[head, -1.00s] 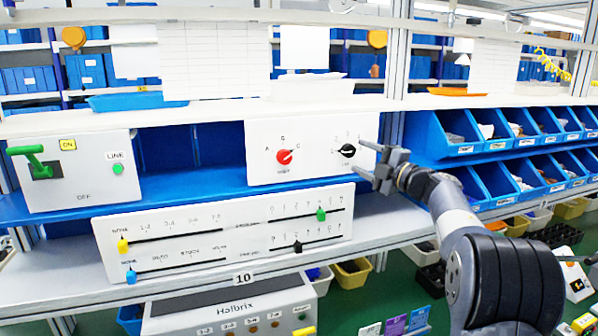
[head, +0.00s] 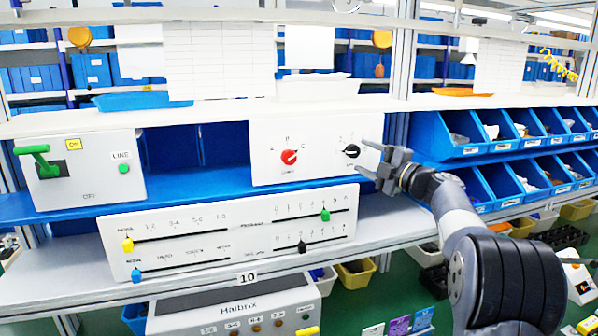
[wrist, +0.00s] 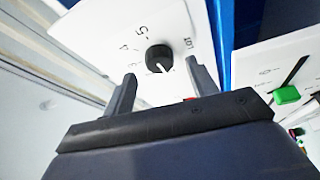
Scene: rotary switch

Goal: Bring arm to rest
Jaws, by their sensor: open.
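My gripper (head: 372,163) is open and empty, just right of and in front of the white panel (head: 270,162) with two rotary knobs. The black knob (head: 351,151) on that panel is close to my fingertips but not between them in the head view. In the wrist view the black knob (wrist: 159,58) shows beyond the open fingers (wrist: 162,90), with a gap between. Its white pointer mark points down and to the right there. The red knob (head: 289,157) is left of the black one; only a small bit of red shows in the wrist view.
Below is a white slider panel (head: 230,232) with yellow, blue, green and black handles. A panel with a green lever (head: 40,160) and a green button stands at the left. A Halbrix box (head: 240,310) sits below the bench.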

